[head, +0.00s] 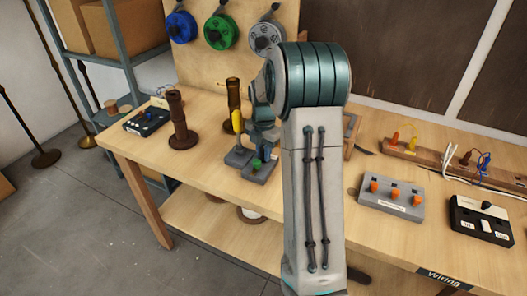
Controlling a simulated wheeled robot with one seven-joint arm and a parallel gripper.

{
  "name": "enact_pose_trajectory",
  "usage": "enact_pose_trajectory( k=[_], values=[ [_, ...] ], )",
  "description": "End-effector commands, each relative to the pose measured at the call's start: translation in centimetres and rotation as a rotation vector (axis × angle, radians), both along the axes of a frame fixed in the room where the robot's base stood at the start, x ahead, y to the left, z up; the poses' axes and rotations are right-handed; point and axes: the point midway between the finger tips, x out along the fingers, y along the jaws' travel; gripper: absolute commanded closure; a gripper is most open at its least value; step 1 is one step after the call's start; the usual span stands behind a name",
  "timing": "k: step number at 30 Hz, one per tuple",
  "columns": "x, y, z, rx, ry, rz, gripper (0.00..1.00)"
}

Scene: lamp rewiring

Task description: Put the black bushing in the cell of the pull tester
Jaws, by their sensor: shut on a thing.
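My gripper (264,138) is partly hidden behind my own arm, low over the middle of the bench. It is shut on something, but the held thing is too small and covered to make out. I cannot pick out the black bushing for certain. I cannot tell for certain which device is the pull tester. A black box (482,219) with a switch and small white labels stands at the right. A grey box (391,196) with orange levers stands left of it.
Brown (177,120) and brass (234,103) upright lamp stems stand left of my gripper. A dark control box (147,121) sits at the bench's left end. A wooden rail (430,153) with wire ends lies at the back right. The front left of the bench is clear.

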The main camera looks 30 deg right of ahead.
Motion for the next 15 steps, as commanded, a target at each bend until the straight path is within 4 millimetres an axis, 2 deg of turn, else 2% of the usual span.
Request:
enact_pose_trajectory(
  k=[1, 2, 3, 4, 5, 15],
  values=[
    [-0.01, 0.0, -0.11, 0.0, 0.0, 0.0, 1.0],
    [0.0, 0.0, -0.11, 0.0, 0.0, 0.0, 0.79],
    [-0.01, 0.0, -0.07, 0.0, 0.0, 0.0, 0.68],
    [0.0, 0.0, -0.07, 0.0, 0.0, 0.0, 0.59],
    [0.0, 0.0, -0.07, 0.0, 0.0, 0.0, 0.56],
    [0.03, -0.01, 0.33, 0.0, -0.001, 0.0, 0.56]
  ],
)
